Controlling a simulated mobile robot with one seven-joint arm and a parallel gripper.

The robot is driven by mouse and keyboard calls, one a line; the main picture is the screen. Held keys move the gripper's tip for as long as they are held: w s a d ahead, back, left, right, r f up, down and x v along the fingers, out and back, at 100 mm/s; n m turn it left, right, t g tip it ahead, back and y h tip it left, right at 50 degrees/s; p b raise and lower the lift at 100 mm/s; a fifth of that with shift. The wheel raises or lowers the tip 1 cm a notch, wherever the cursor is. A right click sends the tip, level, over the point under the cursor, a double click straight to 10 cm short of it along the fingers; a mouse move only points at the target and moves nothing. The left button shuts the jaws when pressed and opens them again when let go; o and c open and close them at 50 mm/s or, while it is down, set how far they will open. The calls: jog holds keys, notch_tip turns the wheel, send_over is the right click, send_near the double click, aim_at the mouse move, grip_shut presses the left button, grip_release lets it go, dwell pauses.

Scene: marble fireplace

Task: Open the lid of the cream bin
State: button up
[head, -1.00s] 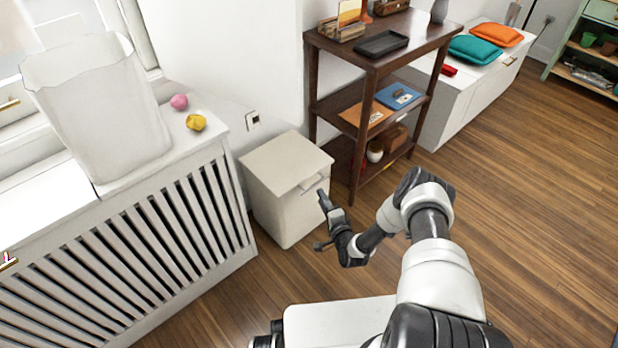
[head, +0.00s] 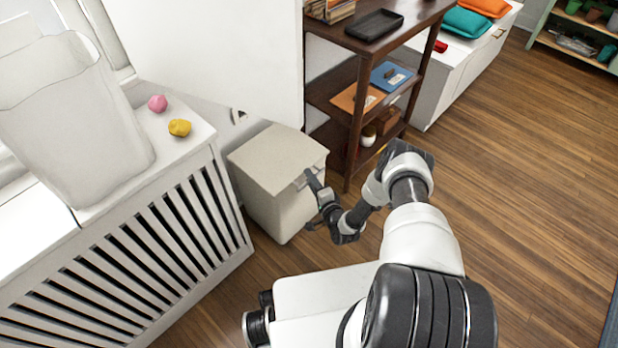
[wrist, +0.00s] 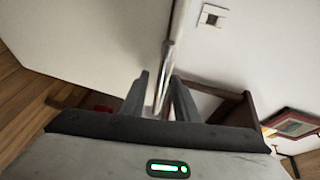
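The cream bin (head: 272,205) stands on the floor between the radiator cover and the dark shelf. Its flat lid (head: 268,152) looks closed. A thin bar handle (head: 300,182) is at the lid's front edge, partly hidden by my gripper. My gripper (head: 309,176) is at that edge, by the handle. In the wrist view the metal bar (wrist: 176,38) runs down between my two fingers (wrist: 160,85). A gap shows beside the bar, so the fingers look open around it; contact is unclear. A large pale surface fills the left of the wrist view.
The radiator cover (head: 170,245) stands left of the bin, with a tall white bag, a pink lump and a yellow lump on top. The dark wooden shelf (head: 350,130) is close behind the bin to the right. Open wooden floor (head: 510,190) lies at right.

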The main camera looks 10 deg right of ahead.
grip_shut()
